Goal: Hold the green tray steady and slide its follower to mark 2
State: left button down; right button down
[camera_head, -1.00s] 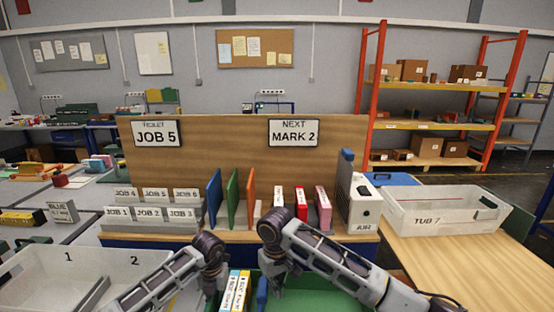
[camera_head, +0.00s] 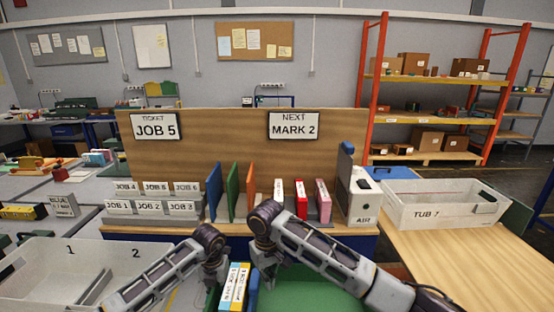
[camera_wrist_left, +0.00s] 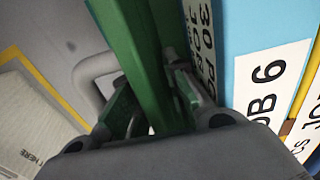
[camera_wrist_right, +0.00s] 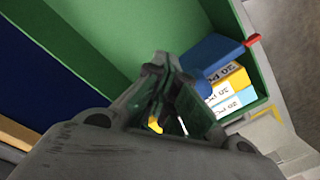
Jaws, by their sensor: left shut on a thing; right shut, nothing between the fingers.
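The green tray (camera_head: 310,290) sits low in the head view, its left part hidden by my arms. My left gripper (camera_head: 213,284) is shut on the tray's green wall, which shows close up in the left wrist view (camera_wrist_left: 135,45). The blue follower (camera_head: 252,292) stands in the tray, right up beside several blue and yellow labelled packs (camera_head: 234,286). In the right wrist view the follower (camera_wrist_right: 212,52) has a red tip (camera_wrist_right: 252,40) reaching over the tray rim. My right gripper (camera_wrist_right: 162,65) is shut and empty next to the follower; I cannot tell whether it touches.
A board behind carries a "MARK 2" sign (camera_head: 293,126) and a "JOB 5" sign (camera_head: 154,125). Coloured dividers and a white AIR box (camera_head: 362,203) stand behind the tray. Tub 7 (camera_head: 440,212) is at right, and a numbered white bin (camera_head: 40,275) at left.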

pick_arm(q)
jog(key=shift+d, duration=0.15)
pick_arm(e)
jog(key=shift+a, duration=1.1)
dwell(1.2)
jog(key=shift+d, duration=0.3)
jog(key=shift+d, duration=0.35)
jog(key=shift+d, duration=0.1)
dwell(0.4)
pick_arm(q)
jog(key=shift+a, duration=0.2)
pick_arm(e)
notch_tip(320, 180, up, 8)
dwell(1.3)
pick_arm(q)
jog(key=c, duration=1.3)
grip_release()
